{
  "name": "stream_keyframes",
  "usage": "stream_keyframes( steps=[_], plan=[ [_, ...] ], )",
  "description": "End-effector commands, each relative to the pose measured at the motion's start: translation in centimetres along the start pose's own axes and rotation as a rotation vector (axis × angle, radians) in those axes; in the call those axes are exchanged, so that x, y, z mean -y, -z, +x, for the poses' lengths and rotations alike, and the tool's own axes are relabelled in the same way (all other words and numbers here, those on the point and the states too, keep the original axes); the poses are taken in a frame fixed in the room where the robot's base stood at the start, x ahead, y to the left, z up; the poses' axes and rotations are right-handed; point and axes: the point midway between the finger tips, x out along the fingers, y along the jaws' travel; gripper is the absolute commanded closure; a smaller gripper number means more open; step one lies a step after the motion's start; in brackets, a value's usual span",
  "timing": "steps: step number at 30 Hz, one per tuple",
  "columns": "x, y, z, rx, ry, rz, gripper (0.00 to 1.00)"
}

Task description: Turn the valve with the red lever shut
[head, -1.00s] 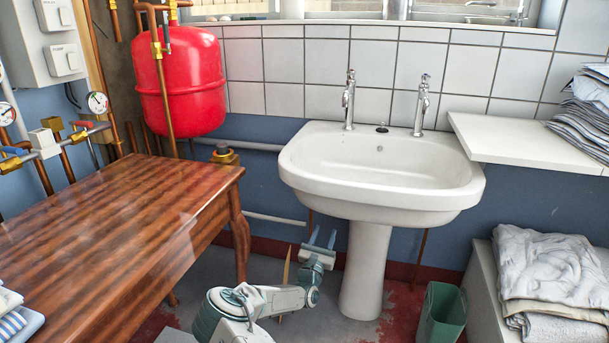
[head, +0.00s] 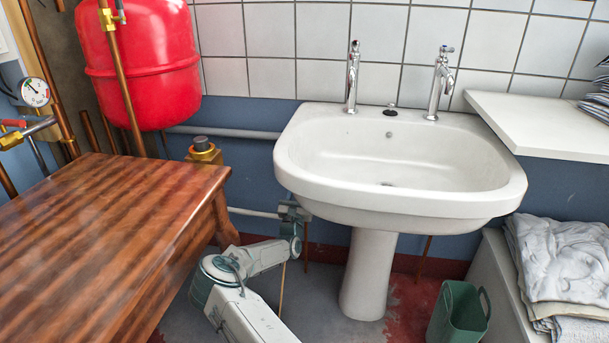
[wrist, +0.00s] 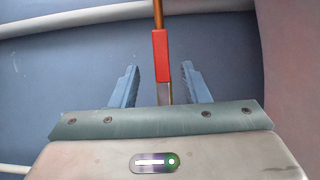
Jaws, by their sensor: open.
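A red lever (wrist: 161,56) stands upright in the wrist view, in line with a copper pipe (wrist: 158,13) on the blue wall. A bare metal part shows below its red grip. My gripper (wrist: 160,72) is open, with one finger on each side of the lever and a visible gap to both. In the head view my gripper (head: 292,211) is under the left edge of the sink; the lever there is hidden. Another red handle (head: 13,123) shows at the far left, beside a gauge.
The white sink (head: 400,205) overhangs my gripper, and its pedestal (head: 369,275) stands to the right. A wooden table (head: 110,230) is on the left. A green bin (head: 458,312) stands on the floor at right. A pale pipe (wrist: 75,20) runs along the wall.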

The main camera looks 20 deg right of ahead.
Motion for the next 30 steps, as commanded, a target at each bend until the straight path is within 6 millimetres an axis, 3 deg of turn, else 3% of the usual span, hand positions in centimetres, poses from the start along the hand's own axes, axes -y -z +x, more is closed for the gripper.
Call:
stream_keyframes(
  steps=[6, 12, 18, 28, 30],
  plan=[
    [0.3, 0.4, 4.3, 0.002, 0.004, 0.002, 0.58],
    [0.4, 0.2, 7.0, 0.002, 0.005, 0.001, 0.58],
    [0.4, 0.1, 8.2, 0.001, 0.005, -0.001, 0.58],
    [0.4, 0.0, 8.4, 0.0, 0.005, -0.001, 0.58],
    [0.4, 0.0, 8.4, 0.0, 0.005, -0.001, 0.78]
  ],
)
